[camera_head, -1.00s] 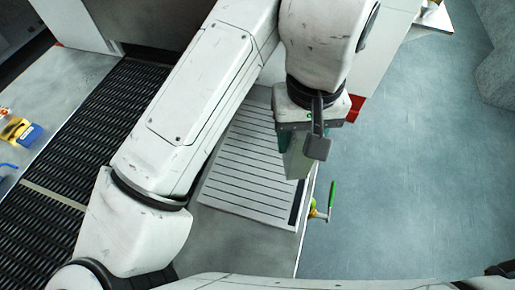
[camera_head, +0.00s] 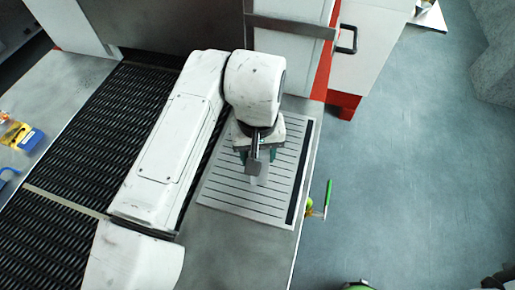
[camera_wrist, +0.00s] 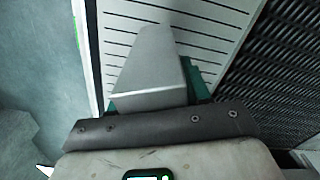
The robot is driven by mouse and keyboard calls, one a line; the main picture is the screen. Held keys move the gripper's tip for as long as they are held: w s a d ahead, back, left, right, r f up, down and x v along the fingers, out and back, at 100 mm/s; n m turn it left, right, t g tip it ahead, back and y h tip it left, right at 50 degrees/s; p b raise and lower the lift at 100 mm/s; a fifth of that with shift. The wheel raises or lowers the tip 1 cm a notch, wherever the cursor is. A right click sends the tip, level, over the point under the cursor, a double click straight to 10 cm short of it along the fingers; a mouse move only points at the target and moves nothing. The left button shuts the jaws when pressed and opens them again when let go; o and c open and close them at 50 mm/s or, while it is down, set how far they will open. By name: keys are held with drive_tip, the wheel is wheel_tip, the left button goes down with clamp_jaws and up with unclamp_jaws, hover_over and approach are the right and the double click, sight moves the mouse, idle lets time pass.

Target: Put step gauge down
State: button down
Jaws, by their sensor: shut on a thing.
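My gripper (camera_head: 257,160) is over the slatted light-grey plate (camera_head: 244,206) beside the belt. It is shut on the step gauge, a grey metal wedge-like block (camera_wrist: 150,65) that fills the wrist view's middle. In the head view the step gauge (camera_head: 261,180) shows only in part below my gripper, the rest hidden by the wrist. The slatted plate also shows behind the gauge in the wrist view (camera_wrist: 208,22). I cannot tell whether the gauge touches the plate.
The black mesh belt (camera_head: 75,160) runs along the left of the plate. A blue-and-yellow item (camera_head: 22,135) lies on the far-left surface. A green-handled thing (camera_head: 328,193) sticks out at the bench's right edge. A white cabinet (camera_head: 365,45) stands behind; grey floor is right.

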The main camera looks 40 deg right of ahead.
drive_tip(key=shift+f, duration=0.2)
drive_tip(key=c, duration=0.5)
unclamp_jaws()
wheel_tip(320, 180, up, 12)
drive_tip(key=shift+r+b, duration=0.2)
drive_tip(key=shift+b, duration=0.55)
